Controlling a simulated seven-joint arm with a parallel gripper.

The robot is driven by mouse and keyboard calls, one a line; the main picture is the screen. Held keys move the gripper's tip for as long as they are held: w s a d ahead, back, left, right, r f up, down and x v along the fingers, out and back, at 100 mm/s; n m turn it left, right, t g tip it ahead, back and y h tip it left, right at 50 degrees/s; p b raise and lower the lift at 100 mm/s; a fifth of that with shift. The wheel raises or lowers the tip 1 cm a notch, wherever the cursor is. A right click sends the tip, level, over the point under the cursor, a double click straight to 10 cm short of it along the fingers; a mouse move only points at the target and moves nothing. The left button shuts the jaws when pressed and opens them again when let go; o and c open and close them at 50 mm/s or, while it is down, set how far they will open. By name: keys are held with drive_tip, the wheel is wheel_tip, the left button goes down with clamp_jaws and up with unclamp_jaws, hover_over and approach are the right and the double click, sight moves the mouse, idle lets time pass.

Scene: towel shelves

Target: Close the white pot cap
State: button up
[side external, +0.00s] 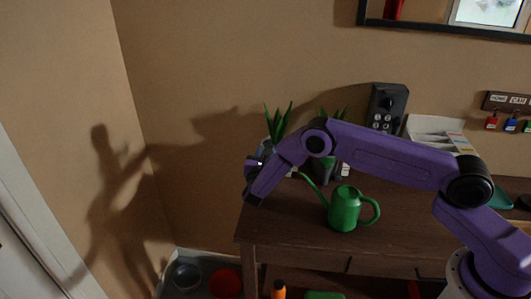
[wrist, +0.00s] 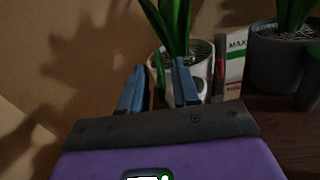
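In the wrist view, a white pot (wrist: 204,77) with a green spiky plant stands just beyond my gripper (wrist: 158,67). The pot's front has a dark rounded spot or opening (wrist: 201,86); I cannot tell whether this is its cap. The two blue fingers are apart, with nothing seen held between them. The right finger overlaps the pot's left part in the picture; contact cannot be told. The left finger is left of the pot, against the wall. In the side view, the plant (side external: 278,122) rises behind my arm, which hides much of the pot.
A dark grey potted plant (wrist: 282,58) and a white box marked "MAX" (wrist: 235,62) stand right of the pot. A green watering can (side external: 345,208) is on the brown table (side external: 290,232), near my arm. The wall is close behind.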

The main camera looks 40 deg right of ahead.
drive_tip(key=shift+w+d, duration=0.25)
drive_tip(key=shift+d, duration=0.05)
clamp_jaws()
drive_tip(key=shift+s+m, duration=0.1)
drive_tip(key=shift+m, duration=0.2)
drive_tip(key=shift+s+d+f+m, duration=0.1)
drive_tip(key=shift+s+d+m, duration=0.05)
drive_tip(key=shift+m, duration=0.75)
drive_tip(key=shift+s+d+f+m, duration=0.1)
drive_tip(key=shift+s+d+m, duration=0.05)
drive_tip(key=shift+m, duration=0.75)
drive_tip(key=shift+s+d+m, duration=0.15)
drive_tip(key=shift+m, duration=0.75)
unclamp_jaws()
